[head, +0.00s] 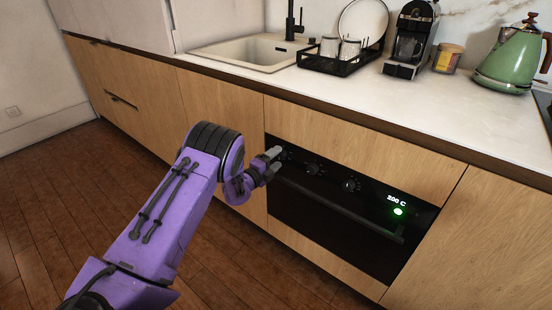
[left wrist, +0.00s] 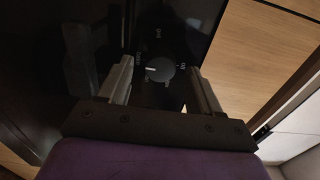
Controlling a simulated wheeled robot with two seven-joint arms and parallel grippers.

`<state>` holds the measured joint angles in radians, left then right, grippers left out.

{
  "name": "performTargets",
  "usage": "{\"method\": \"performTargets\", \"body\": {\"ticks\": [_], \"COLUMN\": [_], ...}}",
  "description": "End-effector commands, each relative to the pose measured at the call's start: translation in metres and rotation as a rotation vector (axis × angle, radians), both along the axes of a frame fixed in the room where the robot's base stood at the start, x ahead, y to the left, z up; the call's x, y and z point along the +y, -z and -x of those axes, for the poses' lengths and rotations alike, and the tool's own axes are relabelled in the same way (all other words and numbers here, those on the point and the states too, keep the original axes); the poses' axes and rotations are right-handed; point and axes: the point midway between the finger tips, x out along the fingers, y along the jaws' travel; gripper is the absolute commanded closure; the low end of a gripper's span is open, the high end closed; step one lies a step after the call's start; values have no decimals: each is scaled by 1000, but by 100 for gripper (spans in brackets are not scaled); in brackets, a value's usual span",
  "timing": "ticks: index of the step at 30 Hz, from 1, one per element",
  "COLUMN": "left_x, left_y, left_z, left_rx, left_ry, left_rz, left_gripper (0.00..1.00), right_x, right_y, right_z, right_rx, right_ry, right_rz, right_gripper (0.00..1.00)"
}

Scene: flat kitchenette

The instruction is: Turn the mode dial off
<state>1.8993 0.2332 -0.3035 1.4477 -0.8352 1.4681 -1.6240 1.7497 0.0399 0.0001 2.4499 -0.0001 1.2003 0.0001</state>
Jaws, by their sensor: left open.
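The black oven (head: 330,228) is built into the wooden cabinets. Its panel has several dark knobs, with a middle knob (head: 313,168) and a right knob (head: 351,185) in plain view. Gaps show between dial and fingers. My right gripper is out of view.
The oven's bar handle (head: 340,212) runs below the knobs. On the counter (head: 455,105) above stand a dish rack (head: 340,62), a coffee machine (head: 411,40), a jar (head: 447,58) and a green kettle (head: 508,60). The sink (head: 250,52) is further left. The wooden floor looks clear.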

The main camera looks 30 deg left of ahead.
Motion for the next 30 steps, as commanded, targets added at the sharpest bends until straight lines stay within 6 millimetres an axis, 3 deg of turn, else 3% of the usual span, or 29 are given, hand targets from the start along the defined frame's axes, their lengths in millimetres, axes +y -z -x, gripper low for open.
{"method": "performTargets", "body": {"ticks": [3,11,15,16,30], "left_x": [-1,-1,-1,-1,0], "left_y": [0,0,0,0,0], "left_z": [-9,-10,-10,-10,-10], "left_rx": [-1,0,0,0,8], "left_ry": [-1,-1,-1,-1,-3], "left_rz": [0,1,1,1,98], "left_gripper": [36,39,85,92,92], "right_x": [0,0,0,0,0], "right_y": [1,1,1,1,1], "right_z": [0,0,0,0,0], "right_rx": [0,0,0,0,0], "right_ry": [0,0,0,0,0], "right_rz": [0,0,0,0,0], "right_gripper": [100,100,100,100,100]}}
